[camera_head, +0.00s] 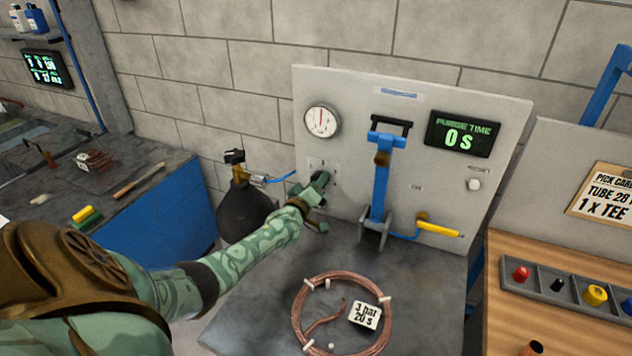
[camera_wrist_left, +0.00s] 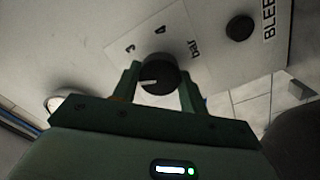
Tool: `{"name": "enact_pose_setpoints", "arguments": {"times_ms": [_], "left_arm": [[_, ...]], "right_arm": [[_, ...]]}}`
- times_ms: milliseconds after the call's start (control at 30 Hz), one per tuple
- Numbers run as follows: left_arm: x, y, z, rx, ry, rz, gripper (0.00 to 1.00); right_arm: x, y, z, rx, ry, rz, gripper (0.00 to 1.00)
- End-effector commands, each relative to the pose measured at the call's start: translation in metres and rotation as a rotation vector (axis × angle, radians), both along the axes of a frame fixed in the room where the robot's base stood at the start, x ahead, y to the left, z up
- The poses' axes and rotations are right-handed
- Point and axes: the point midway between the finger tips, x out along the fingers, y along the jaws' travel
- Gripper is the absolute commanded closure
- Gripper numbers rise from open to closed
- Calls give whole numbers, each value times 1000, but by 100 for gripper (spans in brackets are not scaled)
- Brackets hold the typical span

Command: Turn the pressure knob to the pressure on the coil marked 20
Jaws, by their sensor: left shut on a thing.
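My left gripper (camera_head: 317,196) reaches to the grey upright panel, just below the white pressure gauge (camera_head: 321,121). In the left wrist view its green fingers (camera_wrist_left: 160,80) are closed on both sides of a round black pressure knob (camera_wrist_left: 161,68). The knob has a white pointer line aimed to the left in that view. The numbers 3 and 4 and "bar" show on the plate behind it. The head view hides most of the knob behind the gripper. A copper coil (camera_head: 299,312) lies on the bench with a card (camera_head: 365,315) reading "3 bar 20 s". My right gripper is out of view.
A blue lever (camera_head: 380,185) and a yellow handle (camera_head: 440,227) stand right of the gripper. The display (camera_head: 461,134) reads PURGE TIME 0 s. A black button (camera_wrist_left: 239,28) sits beside the BLEED label. A dark cylinder with a valve (camera_head: 243,208) stands left of the panel.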

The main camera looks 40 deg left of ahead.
Motion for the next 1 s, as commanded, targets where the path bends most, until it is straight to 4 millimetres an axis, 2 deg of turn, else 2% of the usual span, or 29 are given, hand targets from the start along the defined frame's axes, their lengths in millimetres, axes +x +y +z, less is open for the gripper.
{"name": "enact_pose_setpoints", "arguments": {"times_ms": [500,1000], "left_arm": [[-1,-1,-2,432,144,-3,80],[-1,-2,-3,629,208,-3,80]], "right_arm": [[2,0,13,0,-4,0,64],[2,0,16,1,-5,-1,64]]}}
